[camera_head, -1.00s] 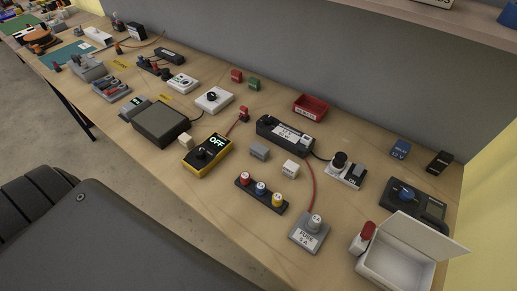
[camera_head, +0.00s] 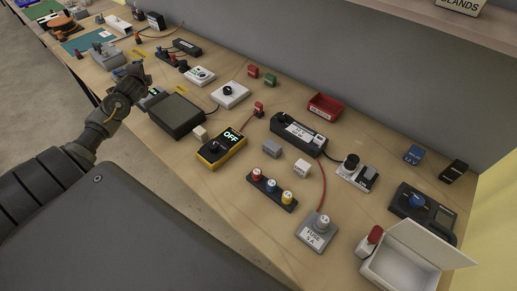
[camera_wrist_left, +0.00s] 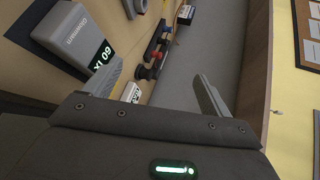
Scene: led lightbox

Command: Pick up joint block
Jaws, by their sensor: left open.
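No label I can read marks the joint block. Small plain blocks on the bench are a grey block (camera_head: 271,148), a white block (camera_head: 302,168) and a beige block (camera_head: 200,133); I cannot tell which one it is. My left gripper (camera_head: 136,72) is raised at the left, over the bench near the dark grey box, well to the left of these blocks. In the left wrist view its two fingers (camera_wrist_left: 158,85) are spread with nothing between them. My right gripper is not in view.
A yellow meter reading OFF (camera_head: 221,148), a dark box (camera_head: 176,115), a three-knob strip (camera_head: 271,189) and a fuse block (camera_head: 316,232) crowd the bench. A red tray (camera_head: 325,107) and an open white box (camera_head: 400,268) stand right. A grey display unit (camera_wrist_left: 75,40) is near the gripper.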

